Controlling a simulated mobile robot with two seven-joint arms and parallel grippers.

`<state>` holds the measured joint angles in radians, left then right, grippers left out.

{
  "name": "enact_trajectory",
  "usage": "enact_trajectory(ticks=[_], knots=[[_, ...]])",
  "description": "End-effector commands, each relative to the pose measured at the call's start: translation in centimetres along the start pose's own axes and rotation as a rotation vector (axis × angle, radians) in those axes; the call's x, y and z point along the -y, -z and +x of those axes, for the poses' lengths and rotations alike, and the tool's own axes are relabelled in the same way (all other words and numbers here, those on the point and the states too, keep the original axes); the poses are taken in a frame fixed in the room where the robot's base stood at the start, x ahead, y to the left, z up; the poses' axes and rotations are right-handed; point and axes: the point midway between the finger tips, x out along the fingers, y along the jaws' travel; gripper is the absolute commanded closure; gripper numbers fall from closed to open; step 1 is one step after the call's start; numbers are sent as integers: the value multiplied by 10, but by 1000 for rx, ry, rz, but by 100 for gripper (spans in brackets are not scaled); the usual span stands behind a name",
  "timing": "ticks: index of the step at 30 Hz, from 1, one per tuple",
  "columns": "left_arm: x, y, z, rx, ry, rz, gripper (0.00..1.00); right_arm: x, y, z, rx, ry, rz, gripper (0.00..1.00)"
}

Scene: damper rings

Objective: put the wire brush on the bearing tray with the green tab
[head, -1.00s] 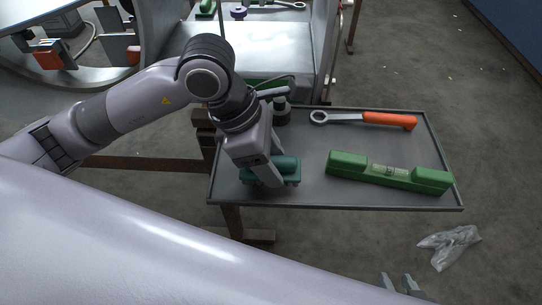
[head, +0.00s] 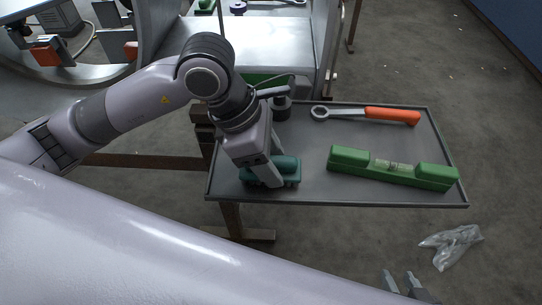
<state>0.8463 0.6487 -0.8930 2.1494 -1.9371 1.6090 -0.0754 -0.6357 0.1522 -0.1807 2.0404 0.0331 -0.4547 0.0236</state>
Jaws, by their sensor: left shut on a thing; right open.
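My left gripper (head: 268,182) points down at the left front of a grey rimmed work tray (head: 310,195). It is shut on a teal object (head: 287,170), which is at the tray surface; I cannot tell whether it is lifted. The teal object may be the wire brush, but the gripper covers its middle and no bristles show. A green patch (head: 262,77) shows under the front of a grey metal surface behind; I cannot tell whether it is the bearing tray's green tab. My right gripper (head: 402,283) is open and empty at the bottom edge, above the floor.
On the work tray are a ring wrench with an orange handle (head: 392,115), a green spirit level (head: 392,168) and a dark cylindrical part (head: 281,107). The tray's centre is bare. A crumpled clear bag (head: 452,243) lies on the floor at right.

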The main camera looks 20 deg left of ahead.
Motion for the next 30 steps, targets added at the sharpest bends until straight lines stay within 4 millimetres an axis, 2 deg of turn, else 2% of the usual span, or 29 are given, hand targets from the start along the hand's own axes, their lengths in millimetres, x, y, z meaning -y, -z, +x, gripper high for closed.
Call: enact_trajectory(ticks=[14,15,17,27,30], knots=[[0,2,5,1,-1,0,83,1,-7,5,3,1,0,57],[0,2,4,1,-1,0,40,1,-7,4,4,1,1,57],[0,2,4,0,-1,0,20,1,-7,4,4,1,1,57],[0,2,5,-1,0,0,20,2,-7,4,6,2,6,57],[-1,2,-7,1,-5,0,20,2,-5,3,6,3,7,57]])
